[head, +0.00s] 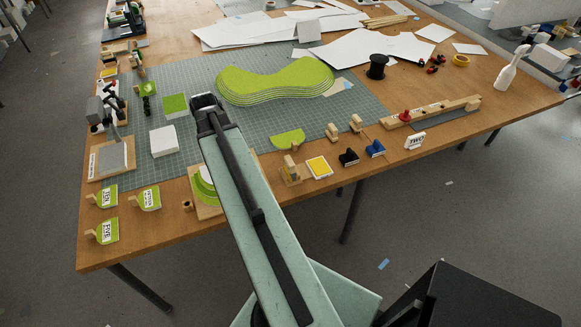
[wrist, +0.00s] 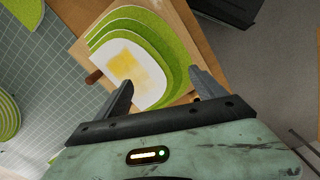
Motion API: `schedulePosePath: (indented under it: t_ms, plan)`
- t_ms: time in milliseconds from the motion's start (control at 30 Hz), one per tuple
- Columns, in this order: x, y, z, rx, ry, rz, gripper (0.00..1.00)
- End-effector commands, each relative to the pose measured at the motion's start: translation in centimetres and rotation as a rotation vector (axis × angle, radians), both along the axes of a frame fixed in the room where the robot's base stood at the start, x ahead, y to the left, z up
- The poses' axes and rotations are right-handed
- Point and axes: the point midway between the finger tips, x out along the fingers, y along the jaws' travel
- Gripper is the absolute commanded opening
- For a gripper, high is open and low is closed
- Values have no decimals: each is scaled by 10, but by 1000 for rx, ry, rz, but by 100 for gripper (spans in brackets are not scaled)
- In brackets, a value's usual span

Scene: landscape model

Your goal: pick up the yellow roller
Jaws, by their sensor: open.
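My gripper (wrist: 161,78) is open and empty in the wrist view, its fingers apart over a wooden board (wrist: 184,24). On that board lie stacked green layers (wrist: 178,72) and a white piece with a yellow patch (wrist: 125,66). I cannot tell if the fingers touch them. In the head view my arm covers part of this board (head: 206,211) and my fingers cannot be made out. No yellow roller can be picked out for certain.
A green layered model (head: 275,84) stands on the gridded mat (head: 195,75). Small black (head: 348,157) and blue (head: 376,149) pieces stand near the front edge. Green labelled pieces (head: 107,231) lie at the front left. A white spray bottle (head: 512,67) stands far right.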

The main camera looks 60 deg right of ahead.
Motion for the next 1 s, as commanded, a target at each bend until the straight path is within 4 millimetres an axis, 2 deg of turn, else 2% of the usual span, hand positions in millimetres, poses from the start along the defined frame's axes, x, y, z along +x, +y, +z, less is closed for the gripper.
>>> schedulePosePath:
  t_ms: [33, 100, 200, 300, 400, 467, 567, 767, 900, 1000]
  plan:
    - [-26, -47, 2, 0, 0, 51, 80]
    - [-63, -96, 3, 0, 0, 152, 80]
    - [-110, -147, 3, 0, 0, 269, 80]
    - [-144, -175, 4, 1, -1, 347, 80]
    - [-160, -187, 4, 1, -1, 389, 80]
    - [-162, -189, 4, 1, -1, 400, 80]
    - [-162, -189, 0, 0, 0, 402, 80]
    - [-162, -188, -25, 0, 0, 401, 80]
    - [-161, -188, -24, 0, 0, 401, 80]
    - [-161, -188, -33, 0, 0, 401, 80]
